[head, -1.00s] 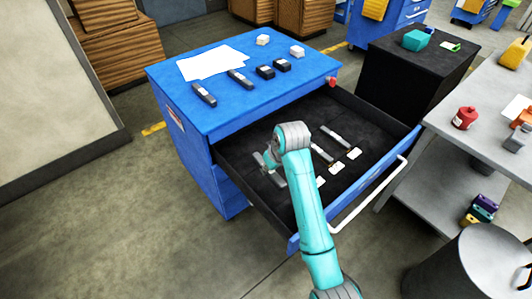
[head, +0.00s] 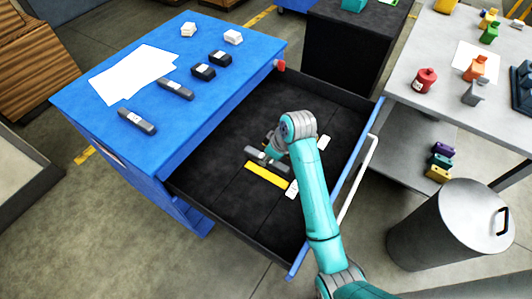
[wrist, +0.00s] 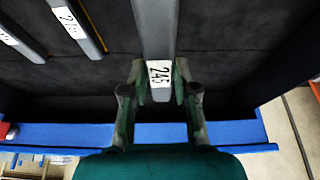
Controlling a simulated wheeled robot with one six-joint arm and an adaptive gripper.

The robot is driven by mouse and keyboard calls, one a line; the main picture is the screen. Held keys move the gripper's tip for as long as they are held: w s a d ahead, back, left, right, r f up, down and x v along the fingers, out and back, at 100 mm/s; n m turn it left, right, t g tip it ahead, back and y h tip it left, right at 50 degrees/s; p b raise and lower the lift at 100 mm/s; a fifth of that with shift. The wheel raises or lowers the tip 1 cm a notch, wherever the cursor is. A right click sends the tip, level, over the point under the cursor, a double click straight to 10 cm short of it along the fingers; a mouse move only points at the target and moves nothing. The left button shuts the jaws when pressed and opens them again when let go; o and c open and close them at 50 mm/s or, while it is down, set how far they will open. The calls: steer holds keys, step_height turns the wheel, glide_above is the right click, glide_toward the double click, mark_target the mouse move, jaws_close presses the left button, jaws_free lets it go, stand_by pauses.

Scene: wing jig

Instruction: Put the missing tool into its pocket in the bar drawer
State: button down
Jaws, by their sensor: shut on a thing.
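My gripper (wrist: 159,95) is shut on the end of a grey bar (wrist: 157,28) with a white label reading 245. In the head view my gripper (head: 270,155) is over the open drawer (head: 230,130), and the grey bar (head: 252,152) shows there beside a bare yellow strip (head: 265,174) on the dark liner. Two more grey bars (wrist: 18,35) (wrist: 82,25) with white labels lie left of the held bar in the wrist view. Whether the held bar touches the drawer floor I cannot tell. My arm hides part of the drawer.
The blue cabinet top (head: 190,45) holds two dark bars (head: 137,121) (head: 175,88), black blocks (head: 203,71), white blocks (head: 232,37) and papers (head: 133,73). White tags (head: 323,142) lie in the drawer. A grey table (head: 430,40) and a bin (head: 450,230) stand right.

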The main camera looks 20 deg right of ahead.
steer(key=shift+f, duration=3.5)
steer(key=shift+f, duration=0.5)
steer(key=c, duration=0.8)
jaws_free()
steer(key=v, duration=1.1)
steer(key=shift+r, duration=0.25)
steer(key=shift+s+r, duration=0.15)
steer(key=shift+r, duration=0.1)
